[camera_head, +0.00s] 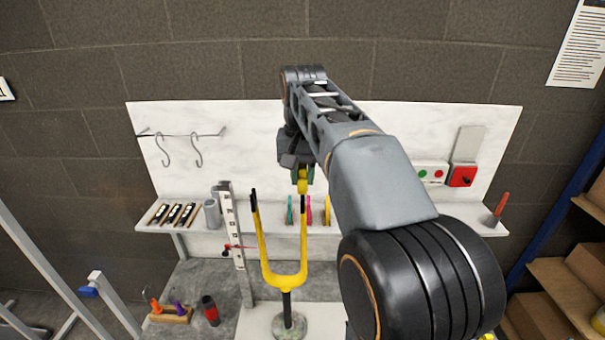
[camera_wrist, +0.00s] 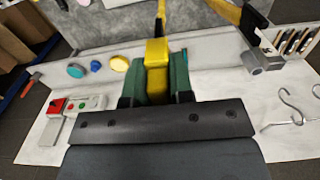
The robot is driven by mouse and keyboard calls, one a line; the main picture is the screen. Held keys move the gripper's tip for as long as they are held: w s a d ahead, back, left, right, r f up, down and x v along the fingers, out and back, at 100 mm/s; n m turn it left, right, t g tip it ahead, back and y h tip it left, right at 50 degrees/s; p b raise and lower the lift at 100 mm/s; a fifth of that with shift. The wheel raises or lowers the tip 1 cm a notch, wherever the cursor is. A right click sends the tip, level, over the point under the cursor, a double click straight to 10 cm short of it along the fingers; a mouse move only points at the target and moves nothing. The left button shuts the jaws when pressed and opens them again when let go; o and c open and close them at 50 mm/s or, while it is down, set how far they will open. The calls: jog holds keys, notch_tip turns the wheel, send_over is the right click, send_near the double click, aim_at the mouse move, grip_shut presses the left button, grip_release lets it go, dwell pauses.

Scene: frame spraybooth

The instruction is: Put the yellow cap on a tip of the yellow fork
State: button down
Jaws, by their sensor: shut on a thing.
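The yellow fork (camera_head: 266,262) stands upright on a round base, with two prongs that end in black tips. My gripper (camera_head: 302,176) is above its right prong, pointing down. It is shut on the yellow cap (camera_head: 303,186), which sits just over the right black tip (camera_head: 304,200). I cannot tell whether the cap touches that tip. The left black tip (camera_head: 253,195) is bare. In the wrist view, my green gripper fingers (camera_wrist: 160,78) grip the yellow cap (camera_wrist: 156,55) from both sides. A fork prong (camera_wrist: 161,10) shows right beyond the cap.
A white shelf (camera_head: 345,231) runs behind the fork, holding coloured discs and marked dark pieces (camera_head: 173,214). A ruled upright post (camera_head: 233,230) stands left of the fork. Two hooks (camera_head: 196,150) hang at the back left. A red switch box (camera_head: 462,175) is on the right.

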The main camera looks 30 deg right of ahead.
aim_at(303, 190)
jog(key=shift+f+b, duration=1.5)
jog(key=shift+f, duration=0.55)
jog(key=c, duration=0.9)
grip_release()
jog(key=shift+r, duration=0.15)
notch_tip(303, 190, up, 14)
jog(key=p, duration=0.3)
jog(key=shift+p, duration=0.4)
jog(key=shift+f, duration=0.2)
